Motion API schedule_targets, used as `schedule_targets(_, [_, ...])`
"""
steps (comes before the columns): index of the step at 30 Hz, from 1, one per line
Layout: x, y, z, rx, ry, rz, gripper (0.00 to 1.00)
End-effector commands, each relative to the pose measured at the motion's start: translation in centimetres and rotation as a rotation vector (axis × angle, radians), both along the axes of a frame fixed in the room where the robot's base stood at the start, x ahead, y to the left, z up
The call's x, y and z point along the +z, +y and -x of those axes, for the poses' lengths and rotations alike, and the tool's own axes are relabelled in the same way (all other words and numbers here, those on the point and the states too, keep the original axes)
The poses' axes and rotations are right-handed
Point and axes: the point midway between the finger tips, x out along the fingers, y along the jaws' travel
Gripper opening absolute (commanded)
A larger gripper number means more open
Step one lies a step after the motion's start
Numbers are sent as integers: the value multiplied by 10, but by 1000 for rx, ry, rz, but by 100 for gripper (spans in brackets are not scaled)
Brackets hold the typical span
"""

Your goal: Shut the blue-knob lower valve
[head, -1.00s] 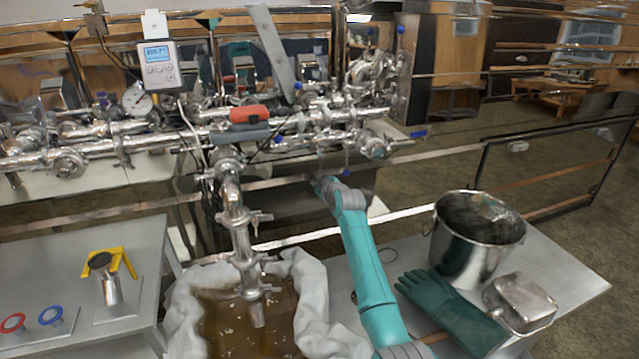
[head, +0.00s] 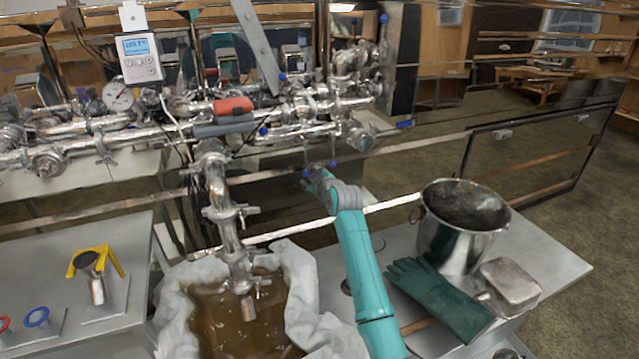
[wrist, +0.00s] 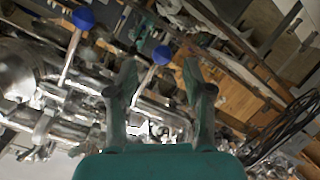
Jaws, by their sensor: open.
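In the wrist view my gripper (wrist: 160,72) is open, its two teal fingers apart and empty. A blue knob (wrist: 161,55) on a thin pale stem shows between the fingertips, beyond them; I cannot tell the exact gap. A second blue knob (wrist: 83,18) on a longer stem is at the upper left, outside the fingers. In the head view my gripper (head: 310,180) is small and partly hidden by my wrist, below the steel pipework. A blue knob (head: 333,163) shows just right of it, and another blue knob (head: 263,131) is farther left and higher.
Steel pipes (head: 85,126) and a red-handled part (head: 233,105) crowd the area above my gripper. A cloth-lined vat (head: 300,285) of brown liquid stands below left. A steel bucket (head: 450,245) and green glove (head: 440,300) lie on the table right of my arm.

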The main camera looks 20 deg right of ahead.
Motion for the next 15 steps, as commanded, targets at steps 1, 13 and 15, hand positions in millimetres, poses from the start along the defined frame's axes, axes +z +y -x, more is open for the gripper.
schedule_targets(1, [2, 0, 9, -1, -1, 0, 51])
schedule_targets(13, [17, 1, 57, 1, -1, 0, 51])
schedule_targets(15, [18, 1, 60, 1, -1, 0, 51])
